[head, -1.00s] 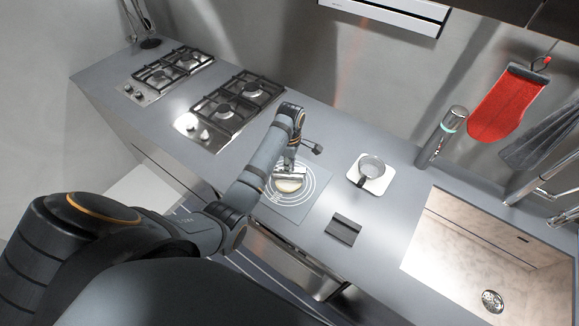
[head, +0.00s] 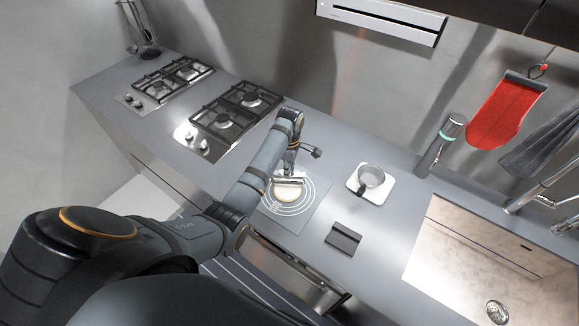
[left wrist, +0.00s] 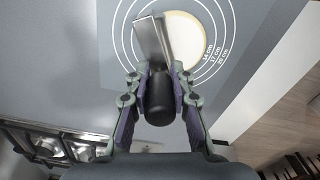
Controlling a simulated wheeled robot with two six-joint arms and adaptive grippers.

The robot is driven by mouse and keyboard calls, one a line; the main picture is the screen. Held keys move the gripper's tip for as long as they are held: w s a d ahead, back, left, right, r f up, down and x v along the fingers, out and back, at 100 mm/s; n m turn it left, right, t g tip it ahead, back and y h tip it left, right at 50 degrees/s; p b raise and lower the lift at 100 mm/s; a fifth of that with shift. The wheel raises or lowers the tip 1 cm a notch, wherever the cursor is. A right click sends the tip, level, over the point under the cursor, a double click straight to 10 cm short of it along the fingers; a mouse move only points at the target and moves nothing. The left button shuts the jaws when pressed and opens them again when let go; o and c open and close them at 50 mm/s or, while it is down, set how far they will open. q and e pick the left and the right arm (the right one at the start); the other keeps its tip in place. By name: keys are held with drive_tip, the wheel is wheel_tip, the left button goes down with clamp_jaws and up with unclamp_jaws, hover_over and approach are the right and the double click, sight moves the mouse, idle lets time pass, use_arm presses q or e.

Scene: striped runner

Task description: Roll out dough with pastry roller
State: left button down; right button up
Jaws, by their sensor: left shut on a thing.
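My left gripper (head: 291,174) is shut on the black handle (left wrist: 159,98) of the pastry roller. The roller's metal cylinder (left wrist: 154,42) reaches forward from the handle in the left wrist view and lies over the left part of the pale round dough (left wrist: 186,40). The dough also shows in the head view (head: 287,194), just below the roller. It lies on a grey mat (head: 318,205) printed with white rings and sizes. I cannot tell whether the roller presses on the dough. My right gripper is not in view.
A metal cup (head: 371,176) stands on a white scale right of the mat. A dark grey flat block (head: 343,237) lies near the counter's front edge. Gas hobs (head: 236,113) are at the left, a sink (head: 470,255) at the right.

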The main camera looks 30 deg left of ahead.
use_arm(q)
drive_tip(key=shift+s+d+f+p, duration=0.1)
drive_tip(key=shift+s+d+p, duration=0.15)
drive_tip(key=shift+s, duration=0.3)
drive_tip(key=shift+s+d+p, duration=0.15)
drive_tip(key=shift+s+p, duration=0.15)
drive_tip(key=shift+s, duration=0.25)
drive_tip(key=shift+s+d, duration=0.3)
drive_tip(key=shift+s, duration=0.3)
drive_tip(key=shift+s+d, duration=0.25)
drive_tip(key=shift+s, duration=0.35)
drive_tip(key=shift+w, duration=0.1)
